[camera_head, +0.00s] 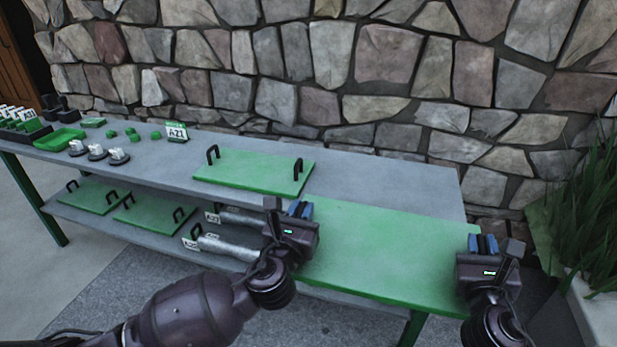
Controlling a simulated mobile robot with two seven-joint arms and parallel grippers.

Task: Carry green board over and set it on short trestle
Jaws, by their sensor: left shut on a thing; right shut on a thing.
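A large green board (385,245) is held level in front of me, over the right part of the grey table's front edge. My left gripper (300,210) is shut at the board's left end. My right gripper (484,245) is shut at its right end. The handles it may have are hidden behind the grippers. I cannot tell whether the board touches the table. Another green board (254,172) with two black handles lies on the table top behind it. No short trestle can be made out in this view.
The grey table (400,180) stands along a stone wall. Its lower shelf holds green boards with handles (155,213) and grey rolls with tags (230,247). A green tray (60,138), small green pieces and an A21 sign (176,131) stand at left. A planter with grass (585,210) is at right.

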